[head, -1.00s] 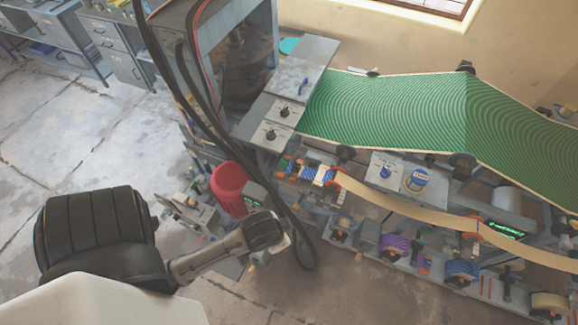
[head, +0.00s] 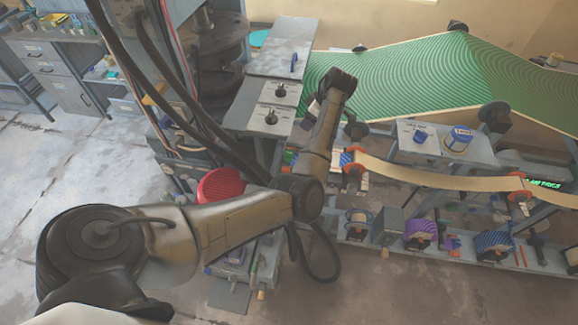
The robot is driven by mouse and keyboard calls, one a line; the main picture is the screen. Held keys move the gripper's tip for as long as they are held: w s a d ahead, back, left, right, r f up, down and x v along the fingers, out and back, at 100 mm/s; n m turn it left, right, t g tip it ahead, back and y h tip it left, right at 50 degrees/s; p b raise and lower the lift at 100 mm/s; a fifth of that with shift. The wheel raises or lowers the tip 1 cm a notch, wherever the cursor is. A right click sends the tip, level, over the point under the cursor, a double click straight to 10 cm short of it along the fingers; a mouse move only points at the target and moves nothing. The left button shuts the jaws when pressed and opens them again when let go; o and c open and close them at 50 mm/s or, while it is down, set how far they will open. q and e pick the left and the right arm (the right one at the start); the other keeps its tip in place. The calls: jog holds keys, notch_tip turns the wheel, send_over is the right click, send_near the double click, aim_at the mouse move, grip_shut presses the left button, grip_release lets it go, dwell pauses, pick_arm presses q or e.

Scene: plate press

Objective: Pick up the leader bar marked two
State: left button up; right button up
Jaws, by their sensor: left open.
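I cannot make out any bar with a readable mark two. My left arm reaches up from the lower left, and its wrist is bent over the right side of the grey control panel. My left gripper (head: 311,113) is small and partly hidden by the wrist; it is open, and I see nothing held in it. It hangs near the left edge of the green patterned sheet (head: 395,85). My forearm covers part of the blue and white striped roller (head: 346,159). My right gripper is out of view.
The grey panel with black knobs (head: 272,112) stands left of the gripper. A grey shelf (head: 440,145) holds blue-lidded cans. A tan strip (head: 440,180) runs rightward over rollers. A red round stool (head: 220,185) is behind my arm. Black cables hang close to the arm.

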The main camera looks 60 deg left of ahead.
pick_arm(q)
notch_tip(320, 180, down, 3)
jog(key=d+n+g+b, duration=0.1)
jog(key=d+n+g, duration=0.1)
jog(key=n, duration=0.1)
jog(key=h, duration=0.1)
send_over(290, 152)
jog(key=w+d, duration=0.2)
jog(key=w, duration=0.1)
notch_tip(290, 152, down, 6)
jog(key=shift+a+x, duration=0.15)
jog(key=shift+x, duration=1.45)
jog(key=shift+a+x, duration=0.15)
jog(key=shift+x, duration=1.45)
jog(key=shift+r, duration=0.1)
jog(key=c, duration=0.7)
jog(key=shift+r, duration=0.1)
jog(key=shift+c, duration=0.2)
